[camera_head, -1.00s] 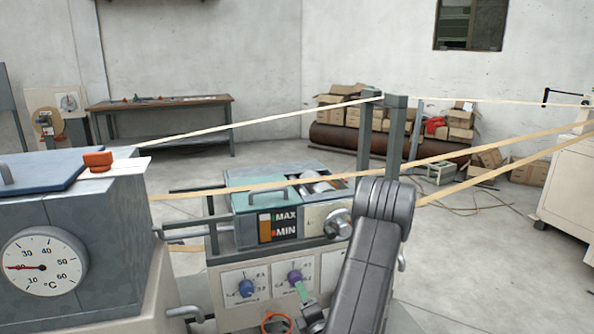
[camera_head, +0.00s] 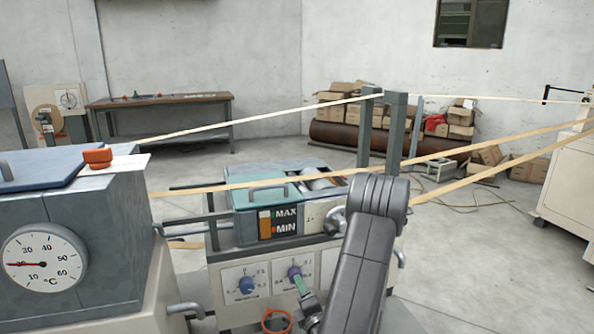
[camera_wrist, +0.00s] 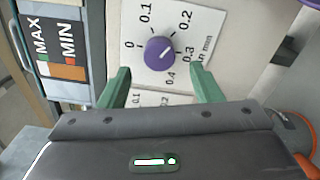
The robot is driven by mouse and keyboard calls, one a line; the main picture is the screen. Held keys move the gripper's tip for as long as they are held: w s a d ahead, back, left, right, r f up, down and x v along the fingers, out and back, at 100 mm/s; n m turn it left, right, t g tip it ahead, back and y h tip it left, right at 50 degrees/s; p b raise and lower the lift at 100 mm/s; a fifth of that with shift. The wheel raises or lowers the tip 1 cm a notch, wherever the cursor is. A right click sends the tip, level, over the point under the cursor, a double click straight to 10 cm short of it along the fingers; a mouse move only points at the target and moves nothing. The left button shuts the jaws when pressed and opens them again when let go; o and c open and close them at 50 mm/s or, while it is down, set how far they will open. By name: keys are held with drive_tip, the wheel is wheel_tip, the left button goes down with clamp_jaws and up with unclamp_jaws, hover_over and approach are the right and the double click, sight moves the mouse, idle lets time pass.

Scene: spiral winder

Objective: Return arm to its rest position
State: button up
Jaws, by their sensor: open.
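My gripper (camera_wrist: 163,86) is open and empty, its two green fingers apart. In the wrist view, the purple knob (camera_wrist: 158,50) shows beyond the fingertips, in the gap's direction, on a white dial plate marked 0 to 0.3 and more. In the head view my gripper (camera_head: 301,284) is seen from behind, just below and in front of the purple knob (camera_head: 294,272); whether it touches the knob cannot be told there. My dark grey arm (camera_head: 365,250) is raised and bent in front of the machine's right side.
A blue knob (camera_head: 246,285) sits left of the purple one. The MAX/MIN level gauge (camera_head: 279,222) is above. A grey tank with a temperature dial (camera_head: 43,264) stands at left. Tan strips (camera_head: 450,155) cross overhead behind my arm. Open floor (camera_head: 480,270) lies at right.

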drive_tip(key=w+n+b, duration=0.1)
drive_tip(key=n, duration=0.5)
drive_tip(key=w+a+n+b, duration=0.1)
drive_tip(key=w+n+b, duration=0.1)
drive_tip(key=n, duration=0.4)
drive_tip(key=w+n+b, duration=0.2)
drive_tip(key=n, duration=0.4)
drive_tip(key=shift+a, duration=0.25)
idle(0.6)
